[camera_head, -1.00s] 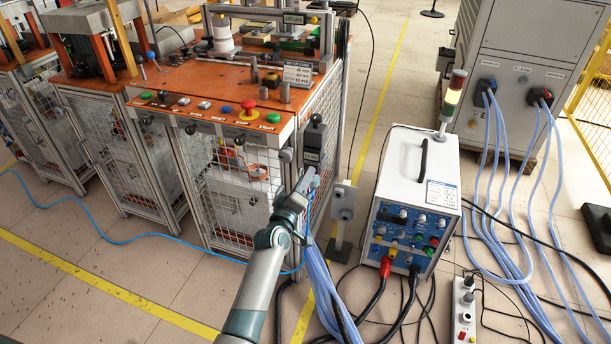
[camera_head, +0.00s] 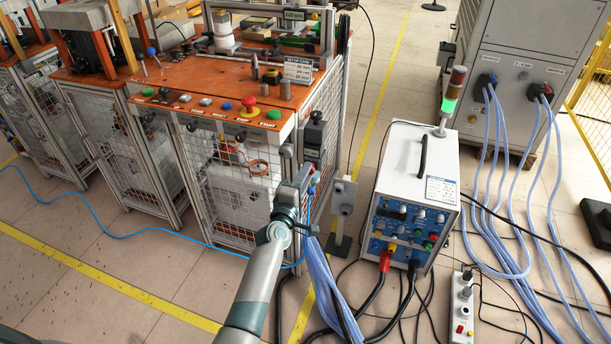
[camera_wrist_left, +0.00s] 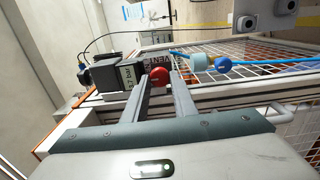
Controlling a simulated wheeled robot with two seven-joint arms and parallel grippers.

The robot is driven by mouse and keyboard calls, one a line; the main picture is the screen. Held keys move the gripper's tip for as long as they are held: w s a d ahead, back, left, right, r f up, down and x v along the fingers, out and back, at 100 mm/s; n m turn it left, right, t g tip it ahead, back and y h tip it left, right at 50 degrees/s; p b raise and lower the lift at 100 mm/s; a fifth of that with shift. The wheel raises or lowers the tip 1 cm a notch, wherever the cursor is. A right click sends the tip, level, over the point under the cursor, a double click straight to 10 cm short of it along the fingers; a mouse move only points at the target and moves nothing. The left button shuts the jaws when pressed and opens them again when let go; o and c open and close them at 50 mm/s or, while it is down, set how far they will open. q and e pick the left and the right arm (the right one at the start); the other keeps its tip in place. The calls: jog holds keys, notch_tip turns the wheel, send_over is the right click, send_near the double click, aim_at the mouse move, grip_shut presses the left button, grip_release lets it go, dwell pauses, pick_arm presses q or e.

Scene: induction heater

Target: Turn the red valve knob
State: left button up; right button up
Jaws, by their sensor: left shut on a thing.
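The red valve knob (camera_wrist_left: 158,76) shows in the left wrist view as a small round red piece between the tips of my two left fingers. My left gripper (camera_wrist_left: 160,82) is shut on it. A dark grey unit with a pressure label (camera_wrist_left: 129,76) sits just left of the knob. In the head view my left gripper (camera_head: 303,179) is at the front right corner of the orange-topped bench, below a dark unit (camera_head: 315,133). There the gripper largely hides the knob. My right gripper is not in view.
Blue fittings (camera_wrist_left: 222,65) on blue hose sit right of the knob, by the mesh guard. The orange bench (camera_head: 225,75) carries buttons and a red mushroom button (camera_head: 249,103). A white power unit (camera_head: 414,190) stands right. Pale blue hoses (camera_head: 330,285) hang beside my arm.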

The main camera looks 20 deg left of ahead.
pick_arm(q)
jog(key=o, duration=1)
jog(key=shift+s+a, duration=0.15)
jog(key=shift+s, duration=4.25)
jog(key=shift+s+a, duration=0.15)
jog(key=shift+s, duration=4.2)
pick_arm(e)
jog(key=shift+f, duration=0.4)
